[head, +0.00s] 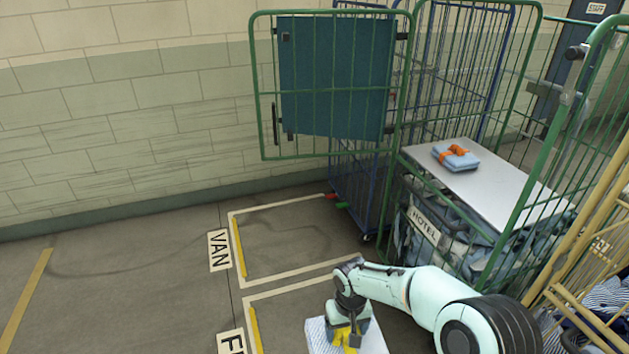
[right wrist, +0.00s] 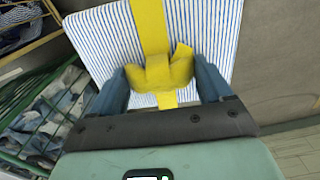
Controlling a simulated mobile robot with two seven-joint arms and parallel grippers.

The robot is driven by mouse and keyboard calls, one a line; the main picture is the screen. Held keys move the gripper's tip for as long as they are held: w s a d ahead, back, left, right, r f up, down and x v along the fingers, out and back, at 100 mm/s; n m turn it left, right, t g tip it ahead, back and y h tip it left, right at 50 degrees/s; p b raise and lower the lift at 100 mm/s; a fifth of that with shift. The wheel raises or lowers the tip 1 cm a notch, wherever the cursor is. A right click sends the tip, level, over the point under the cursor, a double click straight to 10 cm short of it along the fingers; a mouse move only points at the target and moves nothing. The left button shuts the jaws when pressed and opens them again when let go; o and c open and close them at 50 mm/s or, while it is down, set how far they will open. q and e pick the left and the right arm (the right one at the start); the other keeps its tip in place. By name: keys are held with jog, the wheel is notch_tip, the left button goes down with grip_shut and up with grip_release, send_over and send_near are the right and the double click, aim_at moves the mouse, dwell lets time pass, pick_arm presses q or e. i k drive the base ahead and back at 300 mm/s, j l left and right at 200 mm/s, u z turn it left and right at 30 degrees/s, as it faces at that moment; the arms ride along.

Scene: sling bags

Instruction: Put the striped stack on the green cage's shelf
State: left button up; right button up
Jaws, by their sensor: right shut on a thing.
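The striped stack (head: 375,341), white with thin blue stripes, is at the bottom of the head view, partly cut off. In the right wrist view the stack (right wrist: 103,38) shows a yellow band tied in a knot (right wrist: 168,70). My right gripper (head: 348,337) is above the stack, its fingers either side of the knot, shut on it. The stack's height above the floor is hard to tell. The green cage (head: 520,215) stands to the right with a flat grey shelf (head: 500,193) inside. My left gripper is not in view.
A blue folded bundle with an orange tie (head: 456,158) lies on the shelf's far part; the near part is clear. Below the shelf is a HOTEL bag (head: 424,225). The green gate (head: 335,80) is swung open. A yellow cage (head: 585,265) stands at right.

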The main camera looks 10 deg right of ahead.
aim_at(495, 191)
jog(key=i+z, duration=0.2)
jog(key=i, duration=0.2)
jog(key=i+j+z, duration=0.15)
jog(key=i, duration=0.25)
jog(key=i+j+z, duration=0.2)
jog(key=i, duration=0.15)
jog(key=i+j+z, duration=0.2)
jog(key=i+z, duration=0.15)
jog(key=i+j+z, duration=0.35)
jog(key=i, duration=0.05)
